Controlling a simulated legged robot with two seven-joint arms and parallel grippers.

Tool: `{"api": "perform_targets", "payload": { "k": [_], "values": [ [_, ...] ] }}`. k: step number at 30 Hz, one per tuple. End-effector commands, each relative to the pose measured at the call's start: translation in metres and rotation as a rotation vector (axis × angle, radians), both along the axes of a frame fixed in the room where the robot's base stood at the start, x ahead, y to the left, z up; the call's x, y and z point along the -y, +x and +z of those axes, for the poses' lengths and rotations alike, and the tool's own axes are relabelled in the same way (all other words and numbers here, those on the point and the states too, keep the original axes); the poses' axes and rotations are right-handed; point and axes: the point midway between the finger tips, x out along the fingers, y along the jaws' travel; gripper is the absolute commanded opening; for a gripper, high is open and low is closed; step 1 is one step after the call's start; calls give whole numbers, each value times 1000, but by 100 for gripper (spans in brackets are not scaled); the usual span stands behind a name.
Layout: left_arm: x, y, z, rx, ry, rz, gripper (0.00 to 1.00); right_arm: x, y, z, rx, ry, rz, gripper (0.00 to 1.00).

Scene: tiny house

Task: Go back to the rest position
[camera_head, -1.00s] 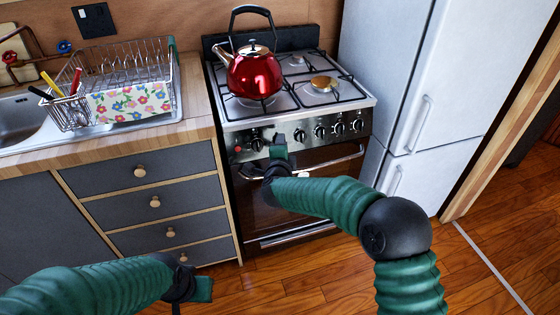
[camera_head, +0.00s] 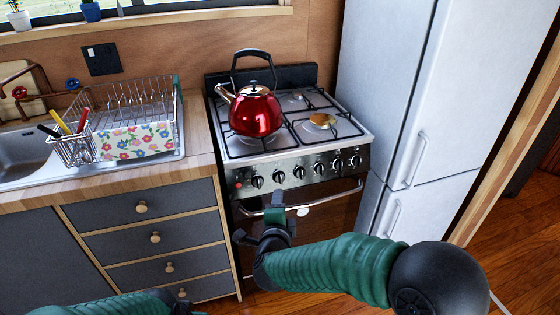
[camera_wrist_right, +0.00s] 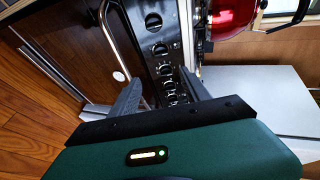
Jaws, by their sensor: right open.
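My right gripper (camera_head: 265,222) is in front of the stove, near the oven handle, on the end of my green arm. In the right wrist view its two dark fingers (camera_wrist_right: 160,88) are spread apart with nothing between them. The stove's knobs and oven handle show beyond them. My left arm (camera_head: 110,304) shows only at the bottom left edge. Its gripper is mostly cut off by the frame.
A red kettle (camera_head: 255,112) stands on the stove (camera_head: 270,150). The stove is between grey drawers (camera_head: 140,208) and a white fridge (camera_head: 390,100). A dish rack (camera_head: 130,105) stands by the sink (camera_head: 22,155). Wooden floor (camera_head: 525,250) shows at the right.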

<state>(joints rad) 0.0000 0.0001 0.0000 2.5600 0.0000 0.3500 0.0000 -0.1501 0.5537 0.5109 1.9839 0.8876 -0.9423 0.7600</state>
Motion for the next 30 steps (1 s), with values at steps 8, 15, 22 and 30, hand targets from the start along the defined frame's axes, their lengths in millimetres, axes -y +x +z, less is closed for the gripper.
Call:
{"api": "perform_targets", "payload": {
  "k": [8,15,22,30],
  "values": [
    [0,0,0,0,0,0,0,42,-42,-33,-198,-454,401,55],
    [0,0,0,0,0,0,0,140,-167,-99,-587,-889,863,55],
    [0,0,0,0,0,0,0,202,-267,-122,-836,-1018,1135,55],
    [0,1,96,1,0,0,0,206,-275,-28,-859,-1025,1166,55]
  ]
}}
